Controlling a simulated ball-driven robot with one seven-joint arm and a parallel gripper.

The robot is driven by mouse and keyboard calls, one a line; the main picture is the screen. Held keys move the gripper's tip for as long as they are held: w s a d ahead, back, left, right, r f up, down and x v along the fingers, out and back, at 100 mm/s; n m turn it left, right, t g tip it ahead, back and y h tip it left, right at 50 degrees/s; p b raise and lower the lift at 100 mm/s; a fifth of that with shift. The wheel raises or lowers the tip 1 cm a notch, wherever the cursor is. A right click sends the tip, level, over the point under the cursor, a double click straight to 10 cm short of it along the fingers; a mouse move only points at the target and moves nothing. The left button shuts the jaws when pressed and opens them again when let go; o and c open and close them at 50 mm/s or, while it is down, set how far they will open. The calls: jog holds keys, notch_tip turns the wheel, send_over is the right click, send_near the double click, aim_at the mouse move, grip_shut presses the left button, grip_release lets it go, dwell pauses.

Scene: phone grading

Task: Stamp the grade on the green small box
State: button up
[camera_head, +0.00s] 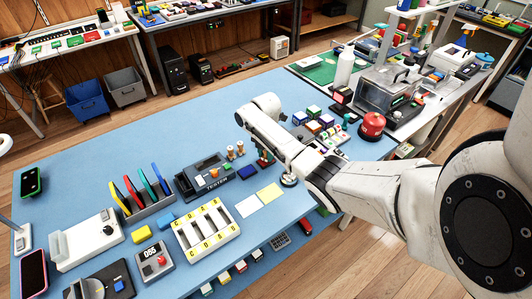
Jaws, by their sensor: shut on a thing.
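My gripper (264,151) is small and partly hidden by my own white arm. It is shut on what looks like a stamp (265,159), held upright just over or on the blue table; I cannot tell if it touches. Two stamps with wooden handles (235,151) stand to its left, behind the tester. Small boxes with coloured tops stand in a group to the right of my gripper, beyond my arm. A box with a green top (313,110) is at the back of that group. The grade marks are too small to read.
A black tester (205,178), a dark blue ink pad (247,172), white and yellow sheets (249,206) and a white tray with yellow labels (193,244) lie left of my arm. A red round object (372,125) stands right.

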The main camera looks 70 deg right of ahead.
jog(key=shift+f, duration=0.45)
dwell(1.8)
notch_tip(320, 180, up, 5)
jog(key=p, duration=0.3)
jog(key=shift+f, duration=0.15)
jog(key=shift+r, duration=1.2)
